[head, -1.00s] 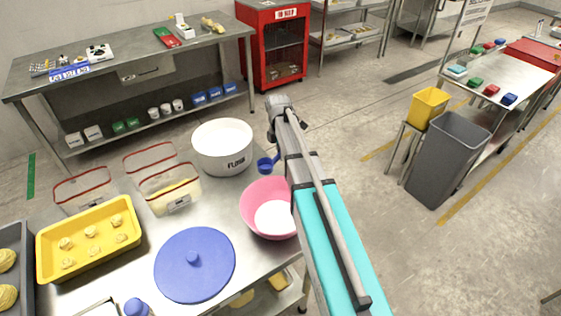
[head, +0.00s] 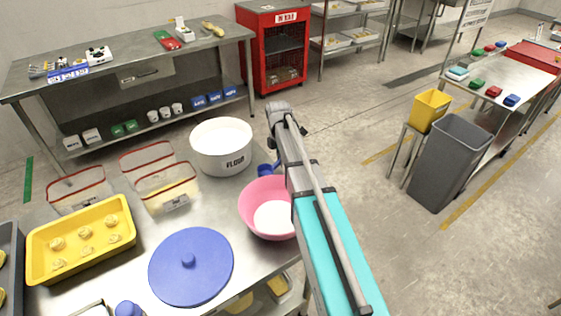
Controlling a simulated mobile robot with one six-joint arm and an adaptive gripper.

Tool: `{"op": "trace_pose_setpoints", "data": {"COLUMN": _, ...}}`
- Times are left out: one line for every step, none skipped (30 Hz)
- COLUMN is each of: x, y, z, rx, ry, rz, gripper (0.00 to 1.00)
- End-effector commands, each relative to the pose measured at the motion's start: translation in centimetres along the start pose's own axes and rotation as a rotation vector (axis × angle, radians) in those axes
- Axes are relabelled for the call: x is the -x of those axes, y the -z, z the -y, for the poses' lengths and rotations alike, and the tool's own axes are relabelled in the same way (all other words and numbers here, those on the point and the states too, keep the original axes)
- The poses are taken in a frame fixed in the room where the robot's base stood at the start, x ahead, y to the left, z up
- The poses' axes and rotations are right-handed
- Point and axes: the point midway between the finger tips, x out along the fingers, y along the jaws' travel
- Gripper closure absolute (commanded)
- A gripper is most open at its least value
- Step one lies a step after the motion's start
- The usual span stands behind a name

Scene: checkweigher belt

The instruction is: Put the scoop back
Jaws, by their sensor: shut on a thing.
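The blue scoop (head: 264,171) is held just above the back rim of the pink bowl (head: 250,210), right of the white tub marked FLOUR (head: 222,160). Its handle runs up and right behind my arm. My gripper (head: 277,158) is mostly hidden by my arm and is shut on that handle. The bowl holds something white. The tub stands open with a white inside; I cannot tell how full it is. Whether the scoop holds anything is too small to tell.
A blue round lid (head: 190,280) lies on the steel table. Clear red-rimmed bins (head: 165,200) and a yellow tray (head: 45,275) with dough pieces are at left. A grey bin (head: 440,180) and a yellow tub (head: 428,112) stand right, across open floor.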

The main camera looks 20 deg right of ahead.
Motion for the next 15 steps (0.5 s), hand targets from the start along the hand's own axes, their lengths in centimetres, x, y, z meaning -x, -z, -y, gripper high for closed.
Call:
{"op": "trace_pose_setpoints", "data": {"x": 0.0, "y": -0.01, "z": 0.0, "rx": 0.0, "ry": 0.0, "rz": 0.0, "gripper": 1.0}}
{"op": "trace_pose_setpoints", "data": {"x": -0.04, "y": -0.01, "z": -0.01, "rx": 0.0, "ry": 0.0, "rz": 0.0, "gripper": 1.0}}
{"op": "trace_pose_setpoints", "data": {"x": -0.14, "y": -0.01, "z": -0.03, "rx": 0.0, "ry": 0.0, "rz": 0.0, "gripper": 1.0}}
{"op": "trace_pose_setpoints", "data": {"x": -0.23, "y": -0.02, "z": -0.04, "rx": 0.0, "ry": 0.0, "rz": 0.0, "gripper": 1.0}}
{"op": "trace_pose_setpoints", "data": {"x": -0.32, "y": -0.02, "z": -0.06, "rx": 0.0, "ry": 0.0, "rz": 0.0, "gripper": 1.0}}
{"op": "trace_pose_setpoints", "data": {"x": -0.41, "y": -0.02, "z": -0.06, "rx": 0.0, "ry": 0.0, "rz": 0.0, "gripper": 1.0}}
{"op": "trace_pose_setpoints", "data": {"x": -0.33, "y": -0.02, "z": -0.06, "rx": 0.0, "ry": 0.0, "rz": 0.0, "gripper": 0.72}}
{"op": "trace_pose_setpoints", "data": {"x": -0.29, "y": -0.02, "z": -0.05, "rx": 0.0, "ry": 0.0, "rz": 0.0, "gripper": 0.67}}
{"op": "trace_pose_setpoints", "data": {"x": -0.28, "y": -0.02, "z": -0.04, "rx": 0.0, "ry": 0.0, "rz": 0.0, "gripper": 0.59}}
{"op": "trace_pose_setpoints", "data": {"x": -0.28, "y": -0.02, "z": -0.04, "rx": 0.0, "ry": 0.0, "rz": 0.0, "gripper": 0.53}}
{"op": "trace_pose_setpoints", "data": {"x": -0.28, "y": -0.02, "z": -0.04, "rx": 0.0, "ry": 0.0, "rz": 0.0, "gripper": 0.48}}
{"op": "trace_pose_setpoints", "data": {"x": -0.28, "y": -0.02, "z": -0.04, "rx": 0.0, "ry": 0.0, "rz": 0.0, "gripper": 0.41}}
{"op": "trace_pose_setpoints", "data": {"x": -0.28, "y": -0.02, "z": -0.04, "rx": 0.0, "ry": 0.0, "rz": 0.0, "gripper": 0.41}}
{"op": "trace_pose_setpoints", "data": {"x": -0.28, "y": -0.02, "z": -0.04, "rx": 0.0, "ry": 0.0, "rz": 0.0, "gripper": 0.41}}
{"op": "trace_pose_setpoints", "data": {"x": -0.28, "y": -0.02, "z": -0.04, "rx": 0.0, "ry": 0.0, "rz": 0.0, "gripper": 0.41}}
